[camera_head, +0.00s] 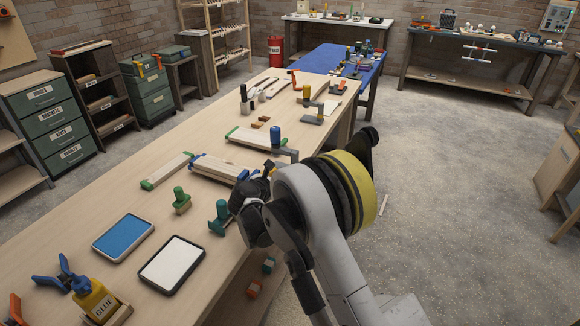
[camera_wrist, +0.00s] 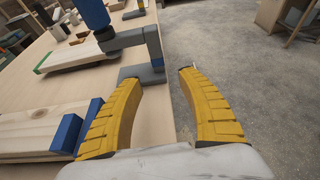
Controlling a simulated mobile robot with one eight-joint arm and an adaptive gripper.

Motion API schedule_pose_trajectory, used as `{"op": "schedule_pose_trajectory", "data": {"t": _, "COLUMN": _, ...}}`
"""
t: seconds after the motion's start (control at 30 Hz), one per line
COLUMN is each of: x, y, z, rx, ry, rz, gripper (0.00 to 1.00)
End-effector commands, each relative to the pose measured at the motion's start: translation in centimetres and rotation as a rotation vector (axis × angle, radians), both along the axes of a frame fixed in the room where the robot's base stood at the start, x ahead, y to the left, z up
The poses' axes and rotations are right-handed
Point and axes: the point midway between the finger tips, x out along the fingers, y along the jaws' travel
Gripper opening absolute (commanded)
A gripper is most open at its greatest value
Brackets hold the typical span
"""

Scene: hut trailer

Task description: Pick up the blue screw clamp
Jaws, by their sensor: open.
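The blue screw clamp has a blue handle (camera_wrist: 95,14) and a grey C-shaped frame (camera_wrist: 153,48). It stands upright at the table's right edge, and its blue handle shows in the head view (camera_head: 275,134). My gripper (camera_wrist: 161,77) is open and empty, with its two yellow fingers spread. In the wrist view the clamp's frame is just beyond the fingertips, its lower part in line with the gap between them. I cannot tell whether a finger touches it. In the head view my wrist hides the fingers and lies just in front of the clamp.
Glued boards with blue ends (camera_head: 216,167) lie left of my gripper. Green clamps (camera_head: 181,201), a blue tray (camera_head: 123,238), a white tray (camera_head: 172,265) and a glue bottle (camera_head: 97,300) are nearer. A yellow-handled clamp (camera_head: 306,91) stands farther back. The floor (camera_head: 430,190) to the right is open.

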Motion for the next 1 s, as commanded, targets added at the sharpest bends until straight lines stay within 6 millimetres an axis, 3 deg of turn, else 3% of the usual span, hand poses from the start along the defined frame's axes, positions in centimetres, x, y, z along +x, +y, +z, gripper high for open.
{"op": "schedule_pose_trajectory", "data": {"t": 0.6, "x": 8.2, "y": -2.8, "z": -2.9, "rx": 0.004, "ry": 0.001, "rz": -0.004, "gripper": 0.47}}
{"op": "schedule_pose_trajectory", "data": {"t": 0.93, "x": 9.1, "y": -3.1, "z": -3.0, "rx": 0.005, "ry": 0.0, "rz": -0.002, "gripper": 0.47}}
{"op": "schedule_pose_trajectory", "data": {"t": 0.97, "x": 9.1, "y": -3.1, "z": -3.0, "rx": 0.005, "ry": 0.0, "rz": -0.002, "gripper": 0.46}}
{"op": "schedule_pose_trajectory", "data": {"t": 1.0, "x": 9.1, "y": -3.1, "z": -3.0, "rx": 0.005, "ry": 0.0, "rz": -0.002, "gripper": 0.33}}
